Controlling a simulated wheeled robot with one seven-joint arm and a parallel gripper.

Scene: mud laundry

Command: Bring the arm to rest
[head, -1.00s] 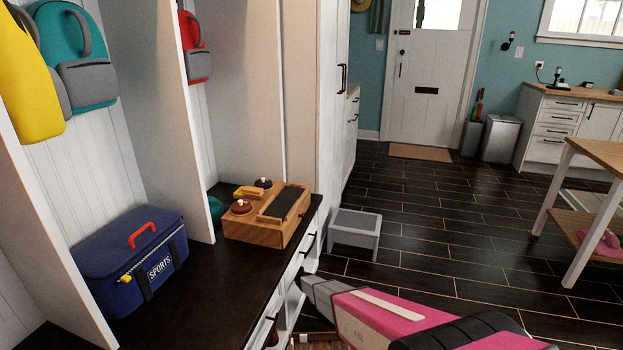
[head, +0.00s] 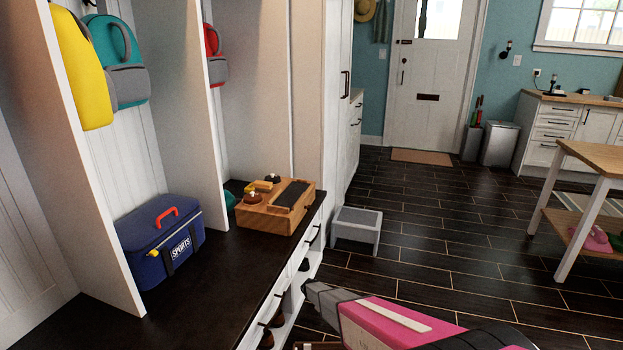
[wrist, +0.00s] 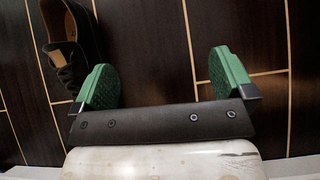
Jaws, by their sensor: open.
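My gripper (wrist: 164,84) shows in the wrist view with its two green pads spread wide apart and nothing between them. It hangs over the dark plank floor. In the head view my pink and grey arm reaches in from the bottom edge, beside the front of the bench (head: 215,290). The gripper's fingers cannot be made out in the head view.
A dark shoe (wrist: 65,40) lies on the floor beside the left pad. A wooden box (head: 277,207) and a blue sports bag (head: 160,243) sit on the bench. A grey step stool (head: 356,230) stands nearby. The floor toward the door (head: 431,75) is clear.

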